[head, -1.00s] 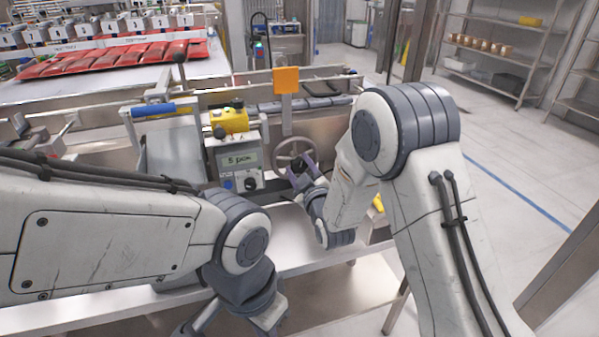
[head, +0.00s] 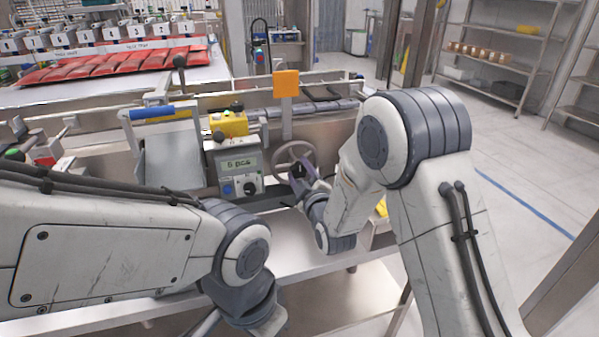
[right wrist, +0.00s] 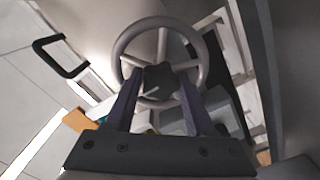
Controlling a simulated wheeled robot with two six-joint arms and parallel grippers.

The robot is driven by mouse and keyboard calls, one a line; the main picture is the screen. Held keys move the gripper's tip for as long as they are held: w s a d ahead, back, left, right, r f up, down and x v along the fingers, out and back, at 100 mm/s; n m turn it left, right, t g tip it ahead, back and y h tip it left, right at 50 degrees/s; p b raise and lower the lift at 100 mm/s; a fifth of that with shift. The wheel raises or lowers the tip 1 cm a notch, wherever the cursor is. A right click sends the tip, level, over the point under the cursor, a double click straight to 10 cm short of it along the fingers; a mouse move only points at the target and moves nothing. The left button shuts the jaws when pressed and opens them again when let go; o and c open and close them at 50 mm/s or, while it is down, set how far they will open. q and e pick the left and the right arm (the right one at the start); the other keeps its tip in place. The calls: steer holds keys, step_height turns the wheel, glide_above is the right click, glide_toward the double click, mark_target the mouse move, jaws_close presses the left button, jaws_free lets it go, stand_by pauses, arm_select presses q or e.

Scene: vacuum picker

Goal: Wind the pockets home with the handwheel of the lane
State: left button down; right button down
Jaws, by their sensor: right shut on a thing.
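The grey spoked handwheel (head: 278,150) stands on the front of the lane, right of the control box (head: 226,163). It fills the upper middle of the right wrist view (right wrist: 202,52). My right gripper (head: 299,172) is at the wheel's centre, and in the wrist view its two purple fingers (right wrist: 158,84) are shut on the dark lobed hub of the wheel. The box display (head: 239,163) seems to read 6 pcs. Red pockets (head: 120,62) lie in a row on the white table behind. My left gripper is below the picture edge; only its wrist shows.
A yellow block (head: 230,124) with a green button sits on the control box. A blue-handled flap (head: 172,155) is to its left and an orange plate (head: 286,84) stands on a post behind the wheel. Shelving (head: 500,55) is at the far right; the floor there is clear.

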steer(key=shift+c, duration=1.3)
jaws_free()
steer(key=v, duration=1)
steer(key=shift+s, duration=0.3)
